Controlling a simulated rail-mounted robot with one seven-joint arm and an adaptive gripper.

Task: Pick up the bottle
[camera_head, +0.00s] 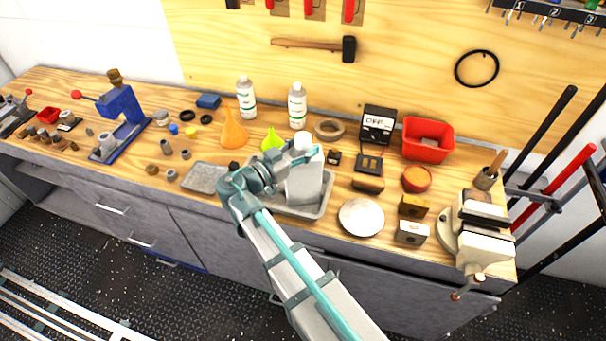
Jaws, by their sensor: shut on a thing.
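A large white bottle (306,186) with a round white cap stands upright, or nearly so, over a grey tray (323,208) near the front of the workbench. My gripper (304,156) reaches it from the left and is shut on its upper part. My wrist hides the left side of the bottle and part of the tray. I cannot tell whether the bottle's base touches the tray. Two smaller white bottles with green labels stand at the back, a left one (247,98) and a right one (297,106).
An orange funnel (234,131) and a yellow-green funnel (271,141) stand behind my gripper. A tape roll (329,129), a black meter box (378,124) and a red bin (428,141) are right and behind. A pale round plate (361,217) and a vise (478,229) lie to the right.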

